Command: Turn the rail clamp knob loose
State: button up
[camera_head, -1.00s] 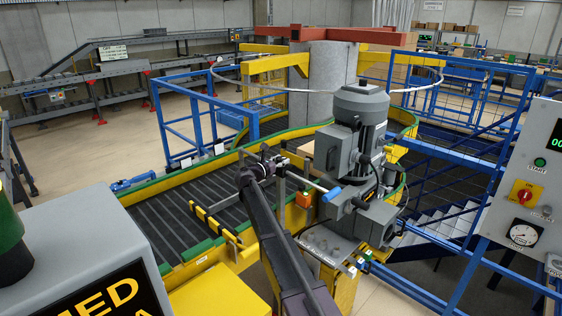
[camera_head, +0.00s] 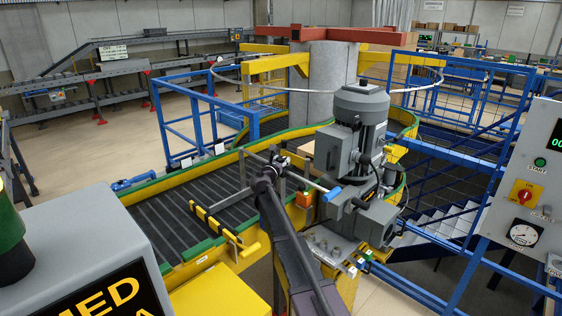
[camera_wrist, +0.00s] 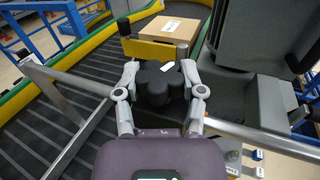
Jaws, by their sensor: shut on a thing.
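The rail clamp knob (camera_wrist: 157,86) is black and lobed, with a small white mark by its top edge in the wrist view. My gripper (camera_wrist: 160,70) has one grey finger on each side of it and is shut on it. The fingers and my purple wrist body cover part of the knob and the clamp under it. A grey metal rail (camera_wrist: 255,138) runs on both sides beneath the gripper. In the head view my gripper (camera_head: 273,160) is at the rail above the conveyor edge, and the knob is too small to make out clearly.
A cardboard box (camera_wrist: 167,29) lies beyond the knob. The dark roller conveyor (camera_head: 185,212) with yellow and green sides is on the left. A grey motor unit (camera_head: 358,135) stands close on the right. A control panel (camera_head: 530,190) is at far right.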

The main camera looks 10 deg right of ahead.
jog(key=shift+w+n+t+y, duration=0.1)
jog(key=shift+n+t+y, duration=0.25)
jog(key=shift+y, duration=0.25)
jog(key=o, duration=1.2)
jog(key=shift+c, duration=0.2)
jog(key=v, duration=1.2)
